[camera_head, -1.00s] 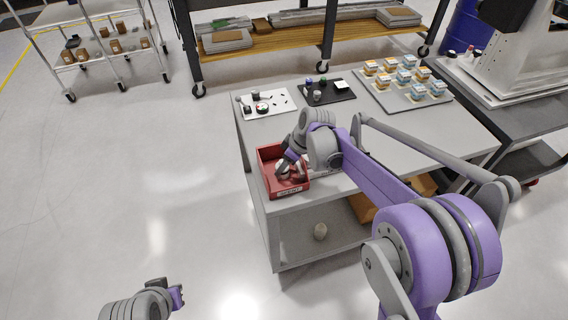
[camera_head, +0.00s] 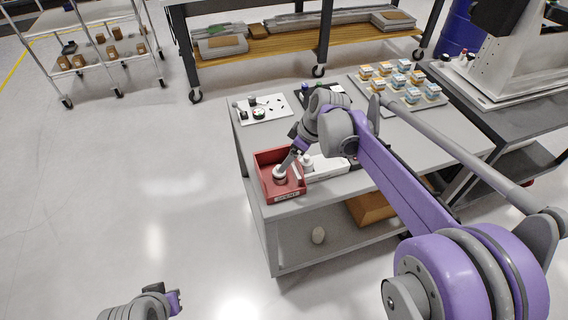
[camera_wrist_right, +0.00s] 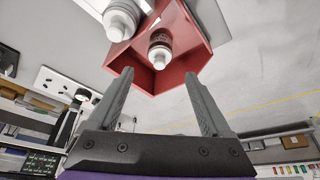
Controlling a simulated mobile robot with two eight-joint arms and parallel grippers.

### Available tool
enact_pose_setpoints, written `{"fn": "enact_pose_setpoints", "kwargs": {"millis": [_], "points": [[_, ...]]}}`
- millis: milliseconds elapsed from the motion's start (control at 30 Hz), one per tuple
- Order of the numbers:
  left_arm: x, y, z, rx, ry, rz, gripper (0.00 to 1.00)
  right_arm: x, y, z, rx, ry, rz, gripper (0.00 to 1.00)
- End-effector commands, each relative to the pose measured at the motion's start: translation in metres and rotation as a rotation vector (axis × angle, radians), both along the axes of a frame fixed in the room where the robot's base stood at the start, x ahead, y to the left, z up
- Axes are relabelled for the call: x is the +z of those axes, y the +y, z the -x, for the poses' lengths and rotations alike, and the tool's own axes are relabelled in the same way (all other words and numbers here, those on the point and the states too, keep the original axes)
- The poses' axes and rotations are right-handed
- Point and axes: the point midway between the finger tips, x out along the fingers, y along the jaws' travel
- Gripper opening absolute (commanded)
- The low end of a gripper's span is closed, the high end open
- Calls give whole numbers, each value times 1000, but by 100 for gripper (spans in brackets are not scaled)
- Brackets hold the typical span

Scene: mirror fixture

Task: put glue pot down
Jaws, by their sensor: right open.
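A white pot with a round cap, which looks like the glue pot (camera_head: 279,173), sits in the red bin (camera_head: 292,196) at the table's front left corner. The pot also shows inside the bin in the right wrist view (camera_wrist_right: 160,45). My right gripper (camera_wrist_right: 158,78) is open and empty, its fingers apart and clear of the pot. In the head view it is above the bin's back edge, partly hidden by its own wrist. My left gripper (camera_head: 178,301) is low at the left, over the floor, far from the table; its jaws are too small to read.
A white bottle (camera_head: 307,160) stands just right of the bin, near a white box (camera_head: 328,167). A white tray with small parts (camera_head: 262,108) and a tray of several jars (camera_head: 400,90) lie farther back. The table front (camera_head: 345,186) is clear.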

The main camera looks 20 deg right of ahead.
Motion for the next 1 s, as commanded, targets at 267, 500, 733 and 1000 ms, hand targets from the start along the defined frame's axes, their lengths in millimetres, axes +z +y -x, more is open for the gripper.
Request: {"fn": "enact_pose_setpoints", "kwargs": {"millis": [267, 500, 733, 1000], "points": [[3, 0, -1, 0, -1, 0, 0, 34, -10, 10, -1, 1, 0, 83], [4, 0, -1, 0, -1, 0, 0, 34, -2, 61, -148, 17, 17, 83], [3, 0, -1, 0, -1, 0, 0, 5, 5, 166, -482, 8, 26, 83], [4, 0, -1, 0, -1, 0, 0, -43, 1, 248, -760, -41, -9, 83]]}}
